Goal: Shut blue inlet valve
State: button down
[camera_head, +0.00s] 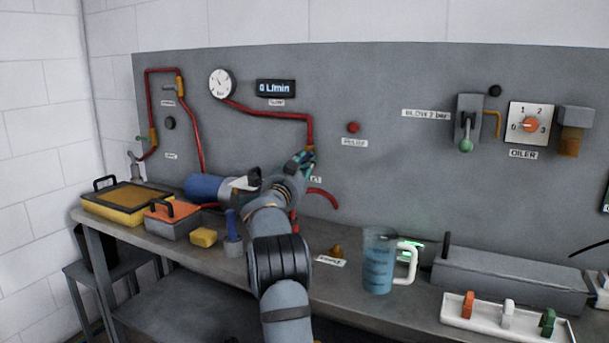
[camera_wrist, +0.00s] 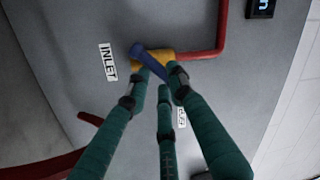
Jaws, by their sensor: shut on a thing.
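The blue inlet valve handle (camera_wrist: 152,64) sits on a yellow-orange valve body (camera_wrist: 178,58) on the grey panel, beside a label reading INLET (camera_wrist: 107,62). My gripper (camera_wrist: 163,76) has its green fingers at the blue handle and is shut on it. The handle lies at a slant across the valve body in the wrist view. In the head view my gripper (camera_head: 303,160) is at the panel below the red pipe and covers most of the valve. The flow display (camera_head: 276,88) reads 0 L/min.
Red pipes (camera_head: 265,111) run along the panel around the valve. A jug of blue liquid (camera_head: 380,262), a sponge (camera_head: 203,237) and a toolbox (camera_head: 172,217) stand on the bench below. A lever with a green knob (camera_head: 466,144) is at the right.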

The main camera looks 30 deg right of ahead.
jog(key=shift+w+a+f+m+g+h+b, duration=0.1)
jog(key=shift+f+m+g+h+b, duration=0.3)
jog(key=shift+m, duration=1.05)
jog(key=shift+w+a+f+m+g+h+b, duration=0.15)
jog(key=shift+m+b, duration=0.55)
jog(key=shift+m, duration=0.7)
jog(key=shift+d+f+m+g+h+b, duration=0.2)
jog(key=shift+m+b, duration=0.35)
jog(key=shift+m, duration=0.9)
jog(key=shift+a+m, duration=0.15)
jog(key=shift+m, duration=0.25)
jog(key=c, duration=1.8)
grip_release()
jog(key=shift+r, duration=0.1)
jog(key=shift+o, duration=1.2)
jog(key=shift+s, duration=0.1)
jog(key=v, duration=1.2)
jog(key=shift+r, duration=0.1)
